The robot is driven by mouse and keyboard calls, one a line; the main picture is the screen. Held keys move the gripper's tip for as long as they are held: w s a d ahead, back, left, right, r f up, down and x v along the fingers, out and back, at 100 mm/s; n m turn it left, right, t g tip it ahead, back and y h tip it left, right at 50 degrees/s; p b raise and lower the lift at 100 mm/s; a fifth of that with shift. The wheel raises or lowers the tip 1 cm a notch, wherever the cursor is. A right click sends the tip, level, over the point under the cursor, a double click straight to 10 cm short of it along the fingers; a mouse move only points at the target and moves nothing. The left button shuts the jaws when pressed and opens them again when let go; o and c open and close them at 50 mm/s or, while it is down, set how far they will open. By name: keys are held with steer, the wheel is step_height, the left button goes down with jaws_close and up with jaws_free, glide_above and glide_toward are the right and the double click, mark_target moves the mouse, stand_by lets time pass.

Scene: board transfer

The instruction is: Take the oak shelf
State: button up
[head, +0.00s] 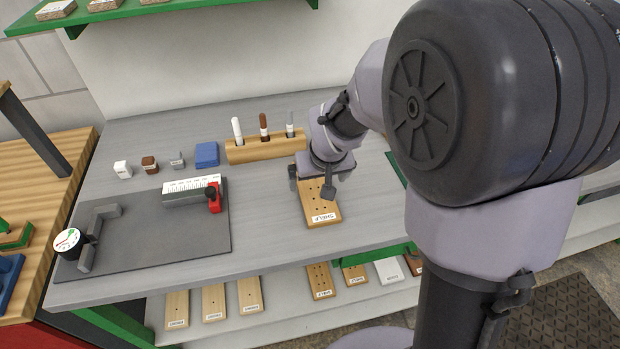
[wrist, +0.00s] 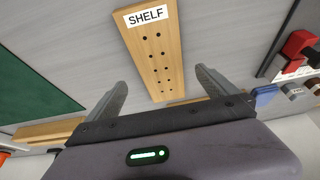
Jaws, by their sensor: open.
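The oak shelf (head: 322,209) is a light wooden board with two rows of dark holes and a white SHELF label. It lies flat on the grey worktop, and its far end is hidden under my gripper in the head view. In the wrist view the oak shelf (wrist: 153,50) runs away between the fingers, with its label at the top. My gripper (wrist: 162,85) is open, its two fingers apart on either side of the board. In the head view my gripper (head: 318,184) is over the board's far part. I cannot tell whether the fingers touch it.
A dark mat (head: 150,255) with a gauge (head: 68,241) and a red-handled clamp (head: 213,197) lies to the left. A wooden block (head: 265,149) holding three markers stands behind. More labelled boards (head: 213,302) lie on the lower level. The worktop (head: 268,225) between mat and board is clear.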

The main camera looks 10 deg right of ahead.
mark_target(315, 189)
steer(key=b+x, duration=0.2)
steer(key=x, duration=0.2)
steer(key=shift+f, duration=0.45)
steer(key=shift+s+a+r, duration=0.1)
steer(key=shift+r, duration=0.05)
steer(key=c, duration=1.6)
